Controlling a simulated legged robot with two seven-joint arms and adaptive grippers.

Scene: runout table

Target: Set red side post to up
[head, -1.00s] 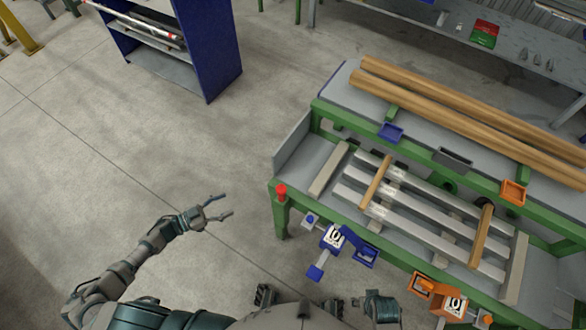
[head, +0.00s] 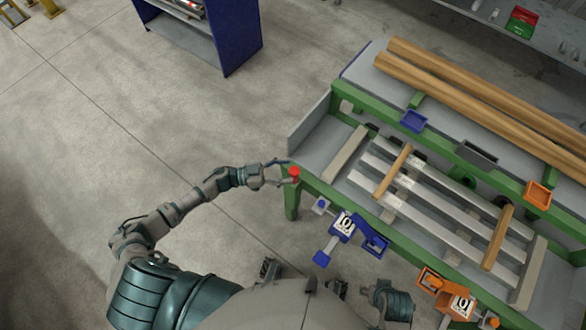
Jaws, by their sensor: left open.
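The red side post (head: 294,173) is a short red knob on the near left corner of the green runout table (head: 291,203). My left gripper (head: 285,173) is at the post, its arm reaching in from the left. Its two fingers are spread, one toward the far side and one toward the near side of the post. I cannot tell whether either finger touches it. My right gripper cannot be made out; only part of what looks like my right arm shows at the bottom.
A blue clamp unit (head: 343,225) and an orange one (head: 461,304) stick out from the table's front. Grey slats with wooden bars lie on the table, and long wooden poles (head: 450,85) lie behind. A blue shelf (head: 241,40) stands at the back. The floor at left is clear.

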